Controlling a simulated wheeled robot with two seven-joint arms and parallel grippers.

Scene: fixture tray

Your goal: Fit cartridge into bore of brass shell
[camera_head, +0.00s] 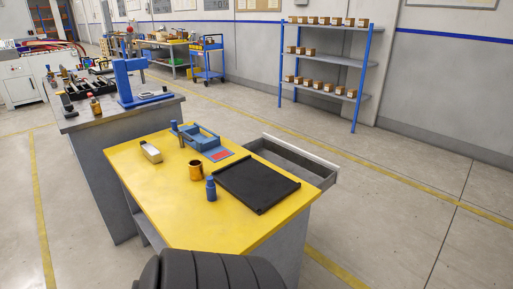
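The brass shell (196,171) is a short copper-gold cylinder standing upright near the middle of the yellow table top (160,207). Its dark open bore faces up, and I see nothing standing out of it. A small blue cylinder with a narrower top (211,190), which looks like the cartridge, stands upright just in front and to the right of the shell, apart from it. It is close to the left edge of a black tray or mat (257,178). Neither of my grippers is in view.
A blue fixture (203,137) with a red patch (221,154) lies at the back, and a small pale open box (151,153) at the left. An open grey drawer (293,157) juts out behind the table's right side. The table's front and left are clear.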

